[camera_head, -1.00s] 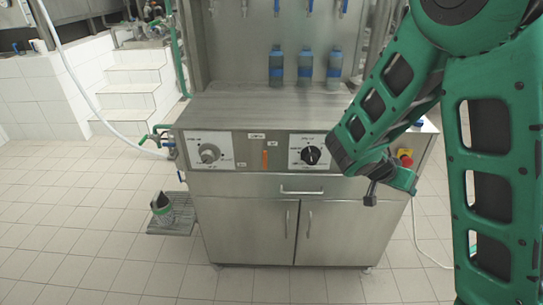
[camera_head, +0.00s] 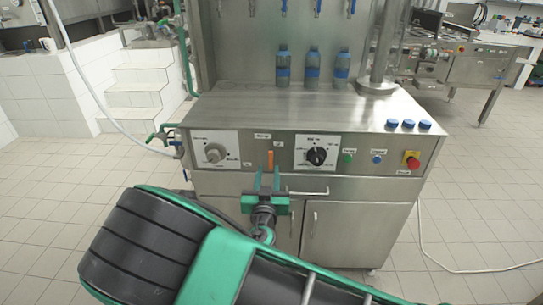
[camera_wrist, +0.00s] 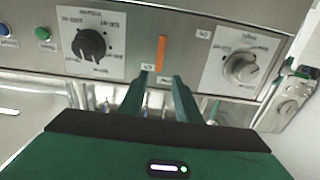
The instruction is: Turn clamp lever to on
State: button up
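The clamp lever looks to be the slim orange lever (camera_head: 270,159) on the cabinet's front panel, between two dials. It stands upright and also shows in the wrist view (camera_wrist: 161,53). My gripper (camera_head: 267,179) is in front of the panel, just below the lever. In the wrist view my gripper (camera_wrist: 159,77) is open, with its two green fingers apart and nothing between them. The lever lies beyond the fingertips, roughly in line with the gap. I see no contact with it. The small labels by the lever are too blurred to read.
A grey dial (camera_head: 215,153) is left of the lever and a black dial (camera_head: 317,156) right of it. A drawer handle (camera_head: 308,192) sits below the panel. Farther right are a green button (camera_head: 347,158), a blue button (camera_head: 376,160) and a red stop button (camera_head: 412,162). Bottles (camera_head: 313,69) stand on top.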

aim_at(271, 156)
jog(key=w, duration=1)
jog(key=shift+w+d, duration=0.2)
jog(key=shift+d, duration=0.05)
jog(key=shift+c, duration=0.5)
grip_shut()
